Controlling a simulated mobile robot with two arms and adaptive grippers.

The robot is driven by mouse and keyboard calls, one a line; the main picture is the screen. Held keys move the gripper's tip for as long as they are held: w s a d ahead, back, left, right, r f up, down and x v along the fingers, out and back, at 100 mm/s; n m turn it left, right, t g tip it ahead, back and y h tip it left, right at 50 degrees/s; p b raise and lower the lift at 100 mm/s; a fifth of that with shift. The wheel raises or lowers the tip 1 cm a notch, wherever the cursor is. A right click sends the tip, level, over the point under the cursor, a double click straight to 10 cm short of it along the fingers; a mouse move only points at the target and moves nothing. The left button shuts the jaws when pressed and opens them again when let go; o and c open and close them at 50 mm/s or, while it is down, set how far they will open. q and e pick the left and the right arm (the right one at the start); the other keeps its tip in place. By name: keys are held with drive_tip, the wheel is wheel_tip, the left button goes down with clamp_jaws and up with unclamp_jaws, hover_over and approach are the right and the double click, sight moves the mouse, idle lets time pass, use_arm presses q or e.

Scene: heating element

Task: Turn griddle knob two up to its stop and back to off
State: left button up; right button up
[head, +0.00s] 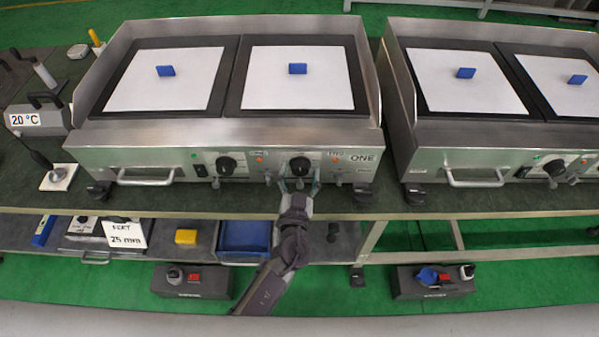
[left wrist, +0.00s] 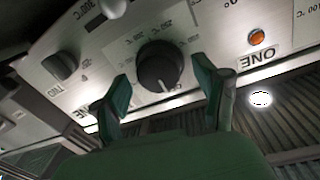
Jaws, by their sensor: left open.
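Griddle knob two (head: 300,166) is the right-hand black round knob on the front panel of the left griddle, the one marked ONE. My left gripper (head: 299,184) is in front of it, with its fingers open and pointing at the panel. In the left wrist view, a black knob (left wrist: 160,66) with a white pointer mark shows between and just beyond the two green fingertips (left wrist: 161,72). A visible gap separates the fingers from the knob. The mark points toward the bottom of that picture. My right gripper is not in view.
Knob one (head: 226,165) is to the left on the same panel. Orange lamps (head: 260,159) sit beside the knobs. A front handle (head: 145,178) sticks out at left. A second griddle (head: 480,150) stands to the right. Below is a shelf with a blue bin (head: 244,237) and yellow block (head: 186,236).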

use_arm(q)
drive_tip(key=c, duration=1.1)
drive_tip(key=shift+c, duration=0.2)
